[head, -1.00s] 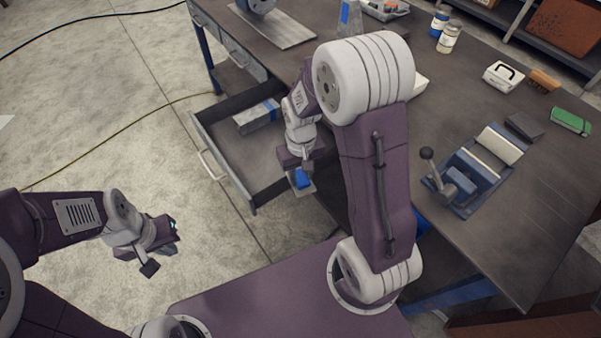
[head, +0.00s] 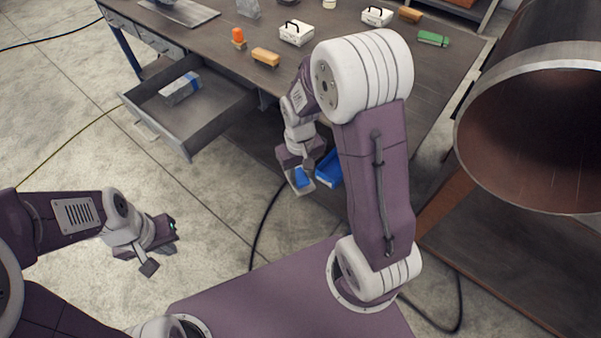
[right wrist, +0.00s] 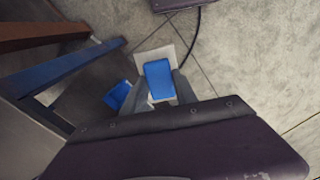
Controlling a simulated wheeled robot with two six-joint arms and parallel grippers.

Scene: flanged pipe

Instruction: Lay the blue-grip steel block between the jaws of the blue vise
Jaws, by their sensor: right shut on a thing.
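The steel block (right wrist: 146,62) has a blue grip (right wrist: 158,80), and my right gripper (right wrist: 160,92) is shut on that grip. In the head view the held block (head: 303,180) hangs over the floor in front of the bench, beside a blue bin. The blue vise does not show in either view now; my right arm covers part of the bench. My left gripper (head: 152,248) is over the floor at the left, away from everything; I cannot tell its opening.
The bench (head: 425,80) has an open drawer (head: 205,125) holding a grey block with a blue band (head: 180,88). A large flanged pipe (head: 540,130) is at right. The blue bin (head: 330,168) is below the bench.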

